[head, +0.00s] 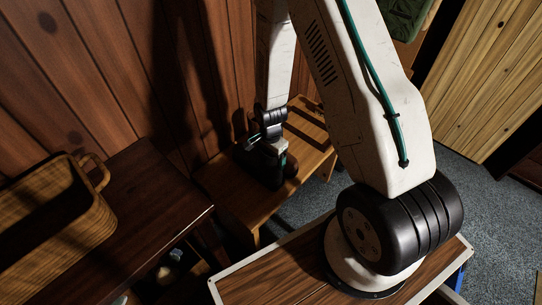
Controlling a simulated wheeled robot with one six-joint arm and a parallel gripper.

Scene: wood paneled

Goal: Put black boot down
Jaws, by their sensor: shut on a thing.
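My gripper (270,152) is at the end of my arm, low over a wooden bench (313,146) beside the paneled wall. It is shut on the black boot (272,176), a dark shape against the bench. Gripper and boot are both dark and blend together in shadow, so the fingertips and the boot's outline are hard to make out. I cannot tell whether the boot touches the bench top.
A darker wooden table (135,210) with a handled woven basket (50,228) stands at the left. Bare bench top shows to the right of the boot. The paneled wall (130,75) is close behind. Grey carpet (480,205) is open at the right.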

